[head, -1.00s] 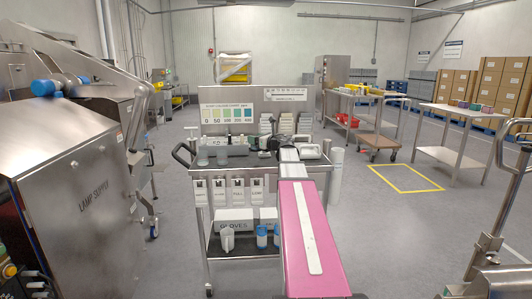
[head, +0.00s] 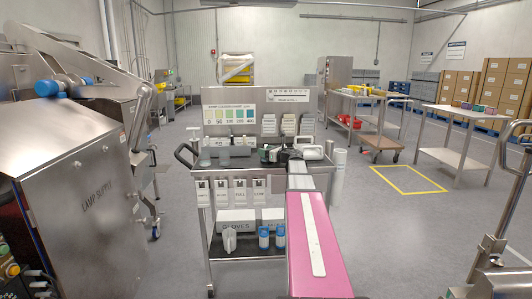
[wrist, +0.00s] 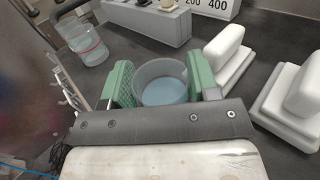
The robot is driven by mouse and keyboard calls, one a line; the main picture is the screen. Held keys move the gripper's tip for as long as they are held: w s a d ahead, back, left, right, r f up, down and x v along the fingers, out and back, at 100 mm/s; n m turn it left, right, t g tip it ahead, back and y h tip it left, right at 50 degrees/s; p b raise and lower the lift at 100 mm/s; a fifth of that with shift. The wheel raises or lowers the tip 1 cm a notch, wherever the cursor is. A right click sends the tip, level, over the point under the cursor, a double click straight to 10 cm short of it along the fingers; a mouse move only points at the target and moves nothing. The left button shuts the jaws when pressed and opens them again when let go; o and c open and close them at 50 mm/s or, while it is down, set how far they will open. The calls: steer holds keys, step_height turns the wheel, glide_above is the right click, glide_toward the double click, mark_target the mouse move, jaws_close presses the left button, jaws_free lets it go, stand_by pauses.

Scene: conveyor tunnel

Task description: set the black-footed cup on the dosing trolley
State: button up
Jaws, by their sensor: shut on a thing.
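My gripper (wrist: 162,80) has its green pads shut on a round, clear-walled cup (wrist: 164,93) with pale blue inside. The cup's foot is hidden, so its colour cannot be seen. In the head view my gripper (head: 268,154) is over the top of the dosing trolley (head: 240,162), a steel cart with a back panel. The cup itself is too small to make out there. Whether its base touches the dark top cannot be told. Another clear cup with a red line (wrist: 88,44) stands at upper left in the wrist view.
A grey box (wrist: 150,20) stands just beyond the held cup. White blocks (wrist: 222,58) stand close on the right. Dark top shows between them. The colour chart (head: 229,115) rises at the trolley's back.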

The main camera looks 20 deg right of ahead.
steer(key=shift+f, duration=0.15)
steer(key=o, duration=1)
steer(key=shift+c, duration=0.2)
steer(key=shift+s+d, duration=0.1)
steer(key=shift+s, duration=0.1)
steer(key=v, duration=1.1)
steer(key=shift+s, duration=0.3)
steer(key=shift+d, duration=0.1)
